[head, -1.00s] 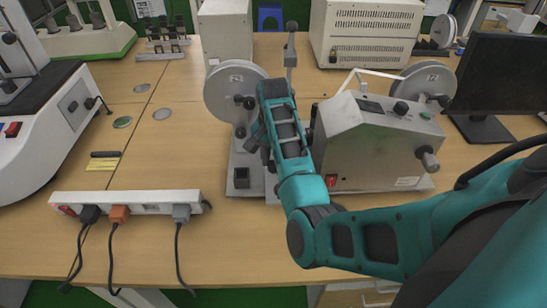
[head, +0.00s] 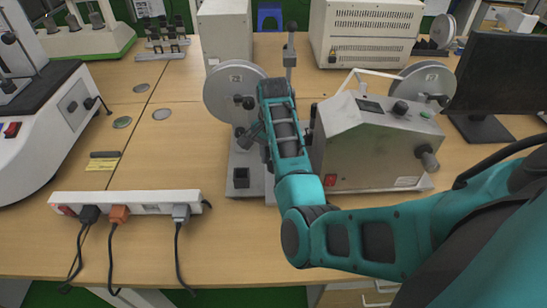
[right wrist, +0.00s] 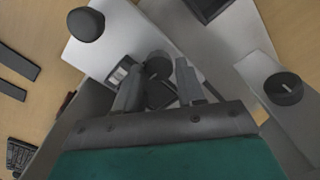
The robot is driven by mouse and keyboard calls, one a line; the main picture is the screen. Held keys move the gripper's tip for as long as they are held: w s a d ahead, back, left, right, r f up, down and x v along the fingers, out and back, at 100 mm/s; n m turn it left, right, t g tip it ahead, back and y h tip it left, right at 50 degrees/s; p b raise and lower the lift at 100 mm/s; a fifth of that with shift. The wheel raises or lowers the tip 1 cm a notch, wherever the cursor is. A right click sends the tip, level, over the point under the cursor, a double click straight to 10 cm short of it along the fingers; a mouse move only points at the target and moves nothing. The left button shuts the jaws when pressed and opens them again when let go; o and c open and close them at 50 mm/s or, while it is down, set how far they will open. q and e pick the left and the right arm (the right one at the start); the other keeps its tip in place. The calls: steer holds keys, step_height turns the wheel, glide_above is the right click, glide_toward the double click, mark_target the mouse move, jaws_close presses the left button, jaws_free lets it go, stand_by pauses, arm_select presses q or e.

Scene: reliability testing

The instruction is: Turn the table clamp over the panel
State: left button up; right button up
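A metal test machine stands mid-table in the head view, with a grey disc (head: 235,92) on its left and a grey control box (head: 372,145) on its right. My right gripper (head: 247,135) is at the lower right of the disc, above the machine's base plate (head: 238,188). Its fingers are partly hidden by my own wrist. In the right wrist view the gripper's two fingers (right wrist: 160,86) stand apart, on either side of a dark round part (right wrist: 159,68). I cannot tell whether they touch it. Which part is the table clamp is unclear. My left gripper is out of view.
A white power strip (head: 130,203) with several plugs lies at the front left. A white machine (head: 55,125) stands at far left, and a black monitor (head: 500,85) at right. A beige box (head: 365,35) stands behind. The table between strip and back row is mostly clear.

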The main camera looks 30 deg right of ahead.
steer(key=o, duration=0.3)
steer(key=shift+r, duration=6.4)
steer(key=shift+s, duration=0.1)
